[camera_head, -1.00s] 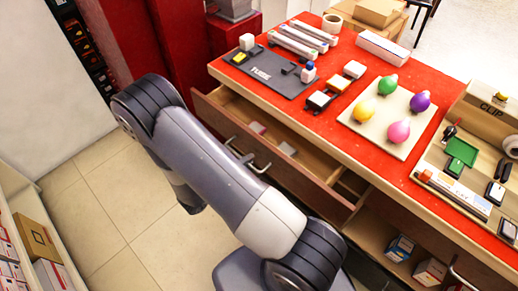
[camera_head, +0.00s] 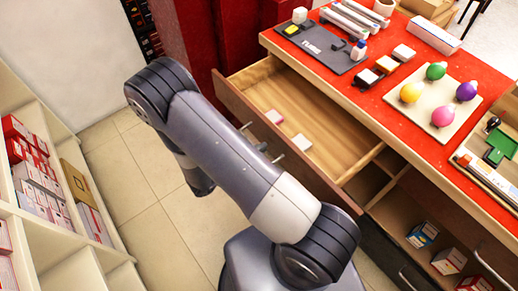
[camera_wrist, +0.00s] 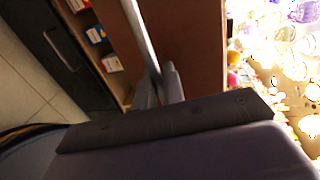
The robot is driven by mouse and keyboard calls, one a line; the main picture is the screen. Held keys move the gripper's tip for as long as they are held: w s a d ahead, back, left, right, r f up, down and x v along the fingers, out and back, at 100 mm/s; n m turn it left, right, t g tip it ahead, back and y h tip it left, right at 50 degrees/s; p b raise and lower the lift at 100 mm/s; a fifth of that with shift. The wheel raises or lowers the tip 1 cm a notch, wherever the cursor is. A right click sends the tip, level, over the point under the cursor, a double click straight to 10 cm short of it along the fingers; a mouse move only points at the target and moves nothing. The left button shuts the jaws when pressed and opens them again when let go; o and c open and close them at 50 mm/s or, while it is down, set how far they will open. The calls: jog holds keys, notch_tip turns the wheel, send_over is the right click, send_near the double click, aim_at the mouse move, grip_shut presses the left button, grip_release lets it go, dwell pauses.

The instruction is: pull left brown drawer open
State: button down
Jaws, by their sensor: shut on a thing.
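The left brown drawer (camera_head: 232,100) stands well open below the red tabletop, its pale wooden inside showing. A pinkish small box (camera_head: 274,117) and a whitish one (camera_head: 301,142) lie inside it. My gripper (camera_head: 262,148) is at the drawer's front, mostly hidden by my arm in the head view. In the wrist view my gripper (camera_wrist: 160,88) is shut on the drawer's metal bar handle (camera_wrist: 139,35), in front of the brown drawer face (camera_wrist: 195,50).
White shelves (camera_head: 60,215) with boxes stand at the left, with tiled floor (camera_head: 150,190) between. The red tabletop (camera_head: 400,115) holds a grey board (camera_head: 325,47) and a board of colored balloon shapes (camera_head: 445,130). An open compartment (camera_head: 400,215) with small boxes is right of the drawer.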

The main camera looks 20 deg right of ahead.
jog(key=c, duration=1.6)
grip_release()
jog(key=shift+c, duration=0.2)
jog(key=v, duration=1.1)
jog(key=shift+w+d, duration=0.1)
jog(key=shift+d, duration=0.1)
jog(key=x, duration=1.1)
jog(key=shift+d, duration=0.1)
